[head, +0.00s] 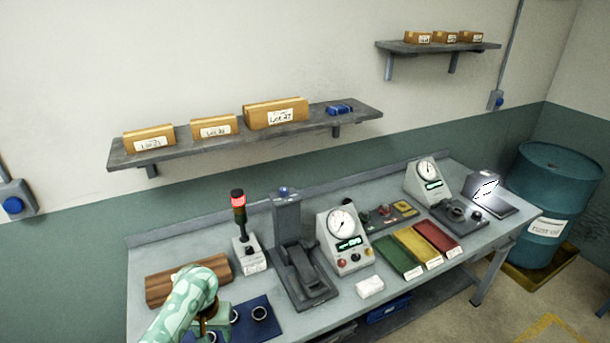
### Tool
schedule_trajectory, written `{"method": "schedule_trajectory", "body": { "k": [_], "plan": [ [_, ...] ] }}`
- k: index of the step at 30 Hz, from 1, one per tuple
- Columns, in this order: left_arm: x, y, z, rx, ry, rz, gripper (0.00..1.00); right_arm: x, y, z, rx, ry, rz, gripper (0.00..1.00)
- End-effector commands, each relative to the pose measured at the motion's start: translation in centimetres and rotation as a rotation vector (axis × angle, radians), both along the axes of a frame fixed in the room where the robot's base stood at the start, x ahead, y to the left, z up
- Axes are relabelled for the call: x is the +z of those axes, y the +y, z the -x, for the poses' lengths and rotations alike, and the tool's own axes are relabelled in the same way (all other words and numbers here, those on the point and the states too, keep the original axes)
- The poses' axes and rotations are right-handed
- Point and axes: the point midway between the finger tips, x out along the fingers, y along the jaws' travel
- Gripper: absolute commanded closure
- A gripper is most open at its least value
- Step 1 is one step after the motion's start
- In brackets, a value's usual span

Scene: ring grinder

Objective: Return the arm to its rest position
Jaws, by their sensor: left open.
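My left arm (180,308), pale green and patterned, reaches in from the bottom left over the near left end of the bench. My left gripper (208,328) points down beside a dark blue mat (268,327). It is open, and its fingertips are partly hidden by the arm and the frame's lower edge. Dark rings (259,313) lie on the mat, to the right of the gripper and apart from it. My right gripper does not show.
A wooden block (158,290) lies behind the arm. A signal tower (240,222) with its red light lit, a grey press (290,240) and a dial gauge (342,235) stand to the right. Green, yellow and red trays (417,247) lie further right. Space above the bench is open.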

Motion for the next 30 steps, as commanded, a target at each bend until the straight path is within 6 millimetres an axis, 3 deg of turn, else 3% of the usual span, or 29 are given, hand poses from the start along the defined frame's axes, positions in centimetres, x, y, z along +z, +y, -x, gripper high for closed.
{"method": "schedule_trajectory", "body": {
  "k": [6,12,16,20,23,26,30],
  "plan": [
    [-0.1,-0.8,-1.8,-0.045,-0.095,0.044,0.51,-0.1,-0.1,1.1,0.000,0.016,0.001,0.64],
    [-0.6,-0.9,-3.8,-0.065,-0.210,0.059,0.51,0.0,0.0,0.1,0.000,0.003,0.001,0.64],
    [-3.1,-0.6,-4.6,-0.084,-0.300,0.053,0.51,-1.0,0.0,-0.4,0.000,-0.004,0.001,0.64],
    [-8.5,0.0,-3.7,-0.115,-0.375,0.034,0.51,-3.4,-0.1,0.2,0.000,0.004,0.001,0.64],
    [-13.6,0.5,-2.0,-0.142,-0.414,0.014,0.51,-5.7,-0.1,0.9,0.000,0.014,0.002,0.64],
    [-19.8,1.1,0.8,-0.181,-0.443,-0.011,0.51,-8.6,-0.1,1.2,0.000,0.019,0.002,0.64],
    [-29.2,1.8,6.7,-0.243,-0.455,-0.041,0.51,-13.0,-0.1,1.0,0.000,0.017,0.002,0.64]
  ]
}}
